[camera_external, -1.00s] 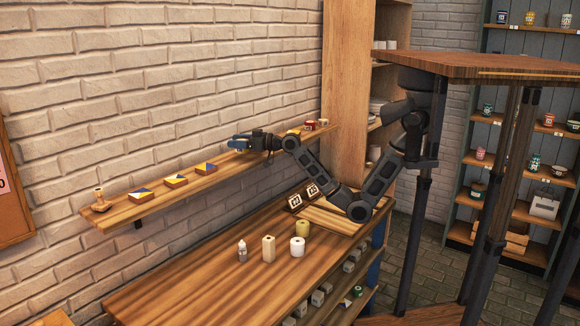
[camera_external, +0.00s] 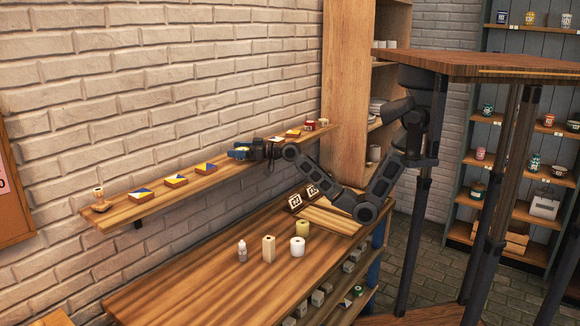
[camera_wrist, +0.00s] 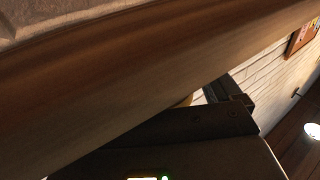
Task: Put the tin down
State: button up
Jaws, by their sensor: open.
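My gripper (camera_external: 252,151) is at the wooden wall shelf (camera_external: 150,206), low over its middle stretch, and reads as open. A small blue thing (camera_external: 238,153) shows at the fingertips. It may be a tin or part of the fingers, and I cannot tell whether it touches the shelf. Several flat square tins with blue, yellow and white lids lie along the shelf to the left: one (camera_external: 141,193), another (camera_external: 176,181) and the nearest (camera_external: 205,169). In the wrist view, part of my dark gripper (camera_wrist: 239,103) shows beside a wooden surface; the space between the fingers is mostly hidden.
A yellow-and-red tin (camera_external: 293,132) and small red jars (camera_external: 309,126) stand to the right on the shelf. A wooden stand (camera_external: 100,203) is at the left end. The bench below holds a bottle (camera_external: 242,250), a wooden block (camera_external: 268,248) and a white roll (camera_external: 297,246).

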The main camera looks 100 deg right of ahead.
jog(key=shift+r, duration=0.1)
jog(key=b+v, duration=0.2)
jog(key=v, duration=1)
jog(key=shift+r, duration=0.1)
